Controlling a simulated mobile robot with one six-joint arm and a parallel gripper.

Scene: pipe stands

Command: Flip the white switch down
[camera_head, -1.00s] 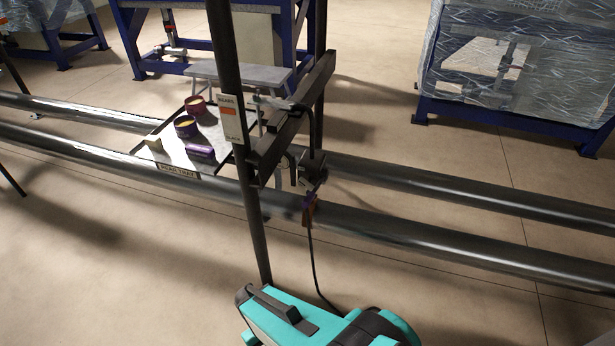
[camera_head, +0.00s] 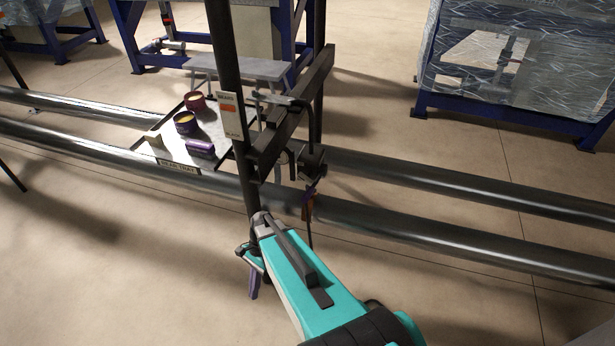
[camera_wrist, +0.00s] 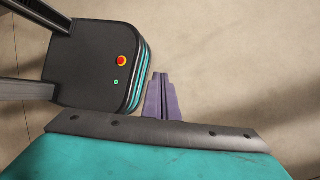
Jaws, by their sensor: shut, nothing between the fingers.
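I cannot make out a white switch in either view. A white label plate (camera_head: 231,116) with an orange patch is on the dark upright post (camera_head: 226,60) in the head view. A small dark box (camera_head: 311,160) hangs beside the frame to its right, too small to show any switch. My gripper (camera_head: 253,294) points down in front of the pipes, low and left of my teal arm. Its purple fingers also show in the wrist view (camera_wrist: 161,76), shut together and empty, over bare floor.
Two long dark pipes (camera_head: 420,226) cross the scene. A tray (camera_head: 178,166) with two round cups (camera_head: 186,122) and a purple block (camera_head: 200,148) rests over the pipes. An orange-brown piece (camera_head: 308,207) hangs at the front pipe. Wrapped crates (camera_head: 520,70) stand behind. The front floor is clear.

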